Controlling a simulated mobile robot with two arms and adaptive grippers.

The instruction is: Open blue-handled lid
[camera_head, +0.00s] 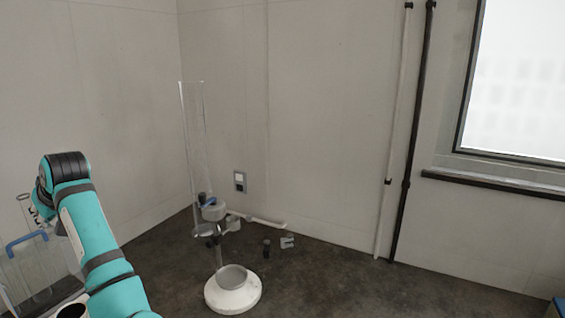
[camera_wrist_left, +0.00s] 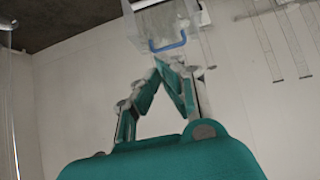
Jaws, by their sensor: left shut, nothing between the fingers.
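A blue handle (camera_head: 27,240) sits on a clear see-through box (camera_head: 38,265) at the left edge of the head view. The same blue handle (camera_wrist_left: 168,44) and clear box (camera_wrist_left: 198,22) show at the top of the left wrist view. My left gripper (camera_wrist_left: 168,64) is shut and empty, its fingertips close to the handle; I cannot tell if they touch it. In the head view my teal left arm reaches over beside the box, and its fingers are hard to make out. The right gripper is not in view.
A tall clear column (camera_head: 193,130) rises from a stand with a round white base (camera_head: 233,291). The stand carries another blue part (camera_head: 207,201). Small items (camera_head: 287,242) lie on the dark floor near the wall. A window (camera_head: 515,80) is at right.

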